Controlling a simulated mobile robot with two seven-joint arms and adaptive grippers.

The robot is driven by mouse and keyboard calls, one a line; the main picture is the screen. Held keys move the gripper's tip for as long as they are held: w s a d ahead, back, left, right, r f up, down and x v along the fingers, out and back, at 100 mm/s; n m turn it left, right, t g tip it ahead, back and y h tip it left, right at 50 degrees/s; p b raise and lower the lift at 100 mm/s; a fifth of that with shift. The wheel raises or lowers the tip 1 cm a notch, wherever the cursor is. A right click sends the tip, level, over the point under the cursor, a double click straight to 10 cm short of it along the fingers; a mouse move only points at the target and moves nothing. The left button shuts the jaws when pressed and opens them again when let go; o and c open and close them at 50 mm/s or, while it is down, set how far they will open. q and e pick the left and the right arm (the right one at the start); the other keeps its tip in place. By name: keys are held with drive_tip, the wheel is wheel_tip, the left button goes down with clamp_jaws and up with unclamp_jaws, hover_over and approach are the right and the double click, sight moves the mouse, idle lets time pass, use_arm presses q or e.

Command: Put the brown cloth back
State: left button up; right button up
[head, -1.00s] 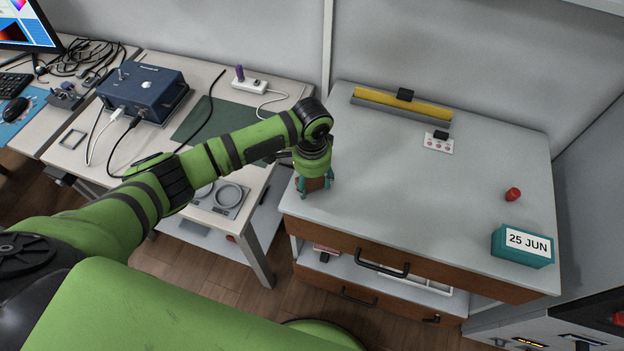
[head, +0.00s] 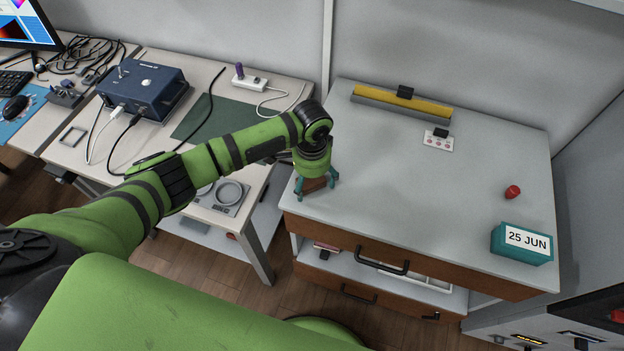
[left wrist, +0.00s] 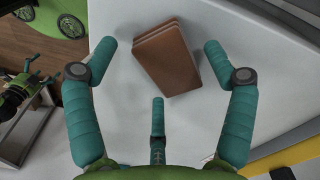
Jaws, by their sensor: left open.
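The brown cloth (left wrist: 166,58) is a folded, layered block lying on the light grey top of the drawer cabinet, near its left front corner. In the head view the cloth (head: 313,184) shows partly, below my left gripper (head: 317,187). In the left wrist view my left gripper (left wrist: 158,60) is open, its teal fingers spread on either side of the cloth with gaps between. A third finger stands at the near side of the cloth, apart from it. My right gripper is in neither view.
The cabinet top (head: 420,180) is mostly clear. It carries a yellow bar (head: 400,105), a small white card (head: 438,144), a red object (head: 512,192) and a teal date block (head: 522,244). A bench with a blue box (head: 143,88) stands left.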

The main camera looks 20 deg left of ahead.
sight(312, 183)
use_arm(q)
wheel_tip(312, 183, up, 12)
drive_tip(key=b, duration=0.1)
idle(0.5)
